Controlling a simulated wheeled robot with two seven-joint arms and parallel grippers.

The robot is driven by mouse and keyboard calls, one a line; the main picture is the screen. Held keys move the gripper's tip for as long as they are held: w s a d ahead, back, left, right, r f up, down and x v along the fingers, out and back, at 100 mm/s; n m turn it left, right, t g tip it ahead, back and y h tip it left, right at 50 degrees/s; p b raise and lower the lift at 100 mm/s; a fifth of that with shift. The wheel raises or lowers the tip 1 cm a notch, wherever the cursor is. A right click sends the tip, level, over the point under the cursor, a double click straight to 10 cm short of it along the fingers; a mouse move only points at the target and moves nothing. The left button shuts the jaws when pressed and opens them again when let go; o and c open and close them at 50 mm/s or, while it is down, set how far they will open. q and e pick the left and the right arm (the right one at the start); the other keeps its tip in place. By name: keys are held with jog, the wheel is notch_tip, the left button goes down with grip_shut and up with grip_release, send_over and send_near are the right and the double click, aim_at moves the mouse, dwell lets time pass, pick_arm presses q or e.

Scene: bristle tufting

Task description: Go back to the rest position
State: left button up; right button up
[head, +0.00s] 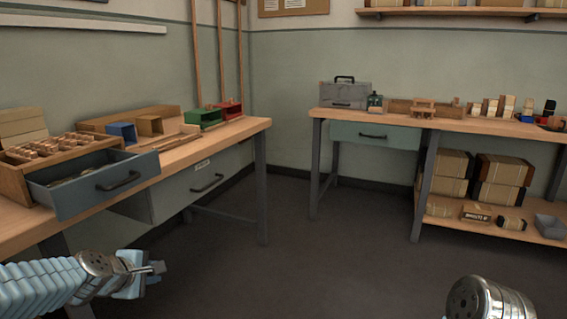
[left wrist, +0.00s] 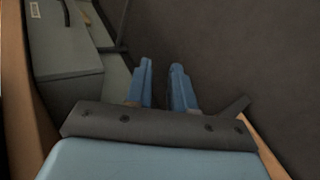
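My left gripper (head: 150,269) is at the lower left of the head view, in front of the left workbench and over the dark floor. In the left wrist view its two blue fingers (left wrist: 162,88) stand a little apart with a gap between them and nothing in the gap. Only a rounded metal part of my right arm (head: 487,300) shows at the bottom right of the head view. My right gripper is outside the picture.
The left workbench (head: 245,127) has an upper grey drawer (head: 95,190) pulled open toward me. Blue, brown, green (head: 203,116) and red bins stand on it. A second workbench (head: 470,123) stands along the back right wall. The floor (head: 290,240) between is clear.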

pick_arm(q)
jog(key=s+d+f+m+g+p, duration=0.1)
jog(key=d+f+m+g, duration=0.15)
jog(key=f, duration=0.45)
jog(key=s+d+f+m+g, duration=0.1)
jog(key=s+d+f+m, duration=0.1)
jog(key=d+f, duration=0.35)
jog(key=s+d+f+m+g+h+p, duration=0.1)
jog(key=s+d+f+m+g, duration=0.1)
jog(key=s+f, duration=0.5)
jog(key=s+d+f+m+g+h+p, duration=0.1)
jog(key=s+d+f+m+g, duration=0.1)
jog(key=s+d+f+m, duration=0.3)
jog(key=s+d+f+m+g+p, duration=0.1)
jog(key=s+d+f+m, duration=0.3)
jog(key=s+f, duration=0.5)
jog(key=shift+s+d+g+h, duration=0.15)
jog(key=shift+d+g+h, duration=0.3)
jog(key=shift+d, duration=0.15)
